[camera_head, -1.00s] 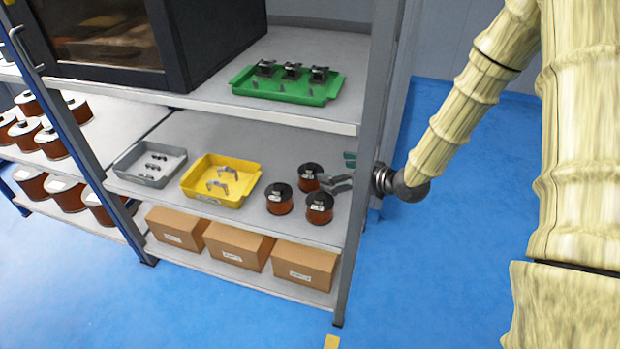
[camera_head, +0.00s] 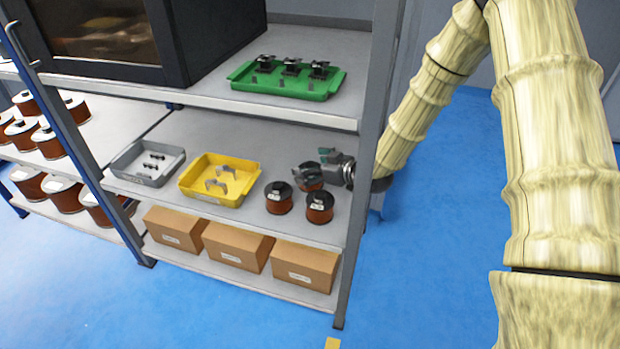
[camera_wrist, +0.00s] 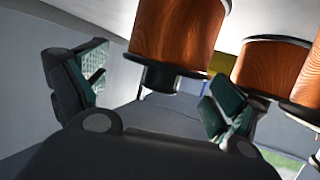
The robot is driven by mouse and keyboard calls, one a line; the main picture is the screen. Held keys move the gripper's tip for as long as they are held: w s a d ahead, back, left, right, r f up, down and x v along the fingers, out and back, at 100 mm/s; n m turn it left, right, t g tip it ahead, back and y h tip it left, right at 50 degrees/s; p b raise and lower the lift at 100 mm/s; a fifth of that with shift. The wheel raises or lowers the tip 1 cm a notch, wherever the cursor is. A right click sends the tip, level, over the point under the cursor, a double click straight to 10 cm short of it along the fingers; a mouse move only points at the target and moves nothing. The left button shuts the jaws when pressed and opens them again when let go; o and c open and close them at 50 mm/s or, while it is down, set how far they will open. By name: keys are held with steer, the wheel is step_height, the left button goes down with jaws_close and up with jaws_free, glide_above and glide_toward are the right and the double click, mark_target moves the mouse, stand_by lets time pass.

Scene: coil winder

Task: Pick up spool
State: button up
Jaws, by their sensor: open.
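Three copper-coloured spools with black tops stand on the middle shelf: a rear one (camera_head: 312,185), a front left one (camera_head: 278,201) and a front right one (camera_head: 320,209). My gripper (camera_head: 316,164) is open at the rear spool and hides part of it. The wrist view looks upside down. There, one spool (camera_wrist: 178,32) has its black top knob (camera_wrist: 172,78) between the open fingers of my gripper (camera_wrist: 155,95), with gaps on both sides. Another spool (camera_wrist: 270,67) is close beside the right finger.
A yellow tray (camera_head: 190,190) and a grey tray (camera_head: 128,172) stand left of the spools. A shelf post (camera_head: 362,190) is close on the right. The upper shelf with a green tray (camera_head: 288,92) is above; cardboard boxes (camera_head: 305,266) are below.

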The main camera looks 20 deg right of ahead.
steer(key=shift+r, duration=0.1)
steer(key=shift+c, duration=0.5)
steer(key=c, duration=1.4)
steer(key=shift+w, duration=0.1)
steer(key=shift+c, duration=0.5)
steer(key=shift+r, duration=0.45)
step_height(320, 180, up, 3)
steer(key=shift+r+p, duration=0.1)
steer(key=shift+p, duration=0.65)
steer(key=s+d+p, duration=0.2)
steer(key=s+d, duration=0.8)
steer(key=d, duration=0.5)
steer(key=shift+f+p, duration=0.3)
